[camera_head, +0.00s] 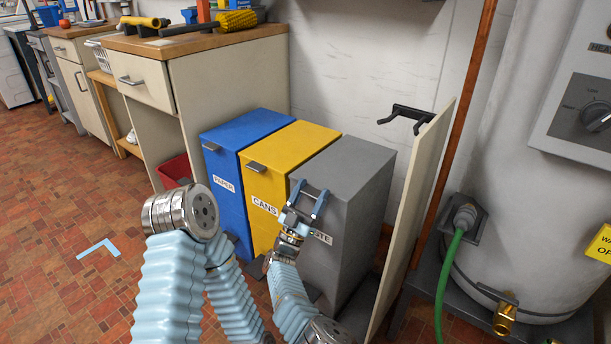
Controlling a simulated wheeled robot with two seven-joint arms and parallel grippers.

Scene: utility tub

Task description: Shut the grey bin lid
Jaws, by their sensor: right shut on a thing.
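The grey bin (343,231) stands at the right end of a row of three, its label partly hidden by my right arm. Its grey lid (350,165) lies about level with the neighbouring bin tops; I see no clear gap under it. My right gripper (309,200) is at the upper front edge of the grey bin, its light blue fingers shut on the lid's small front handle, which they mostly hide. My left arm shows at the lower left, but its gripper is not in view.
The yellow CANS bin (288,146) and blue PAPER bin (247,131) stand close on the left. A pale upright panel (418,210) stands close on the right, beyond it a copper pipe (455,130) and green hose (445,280). Brick floor (60,220) is free at left.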

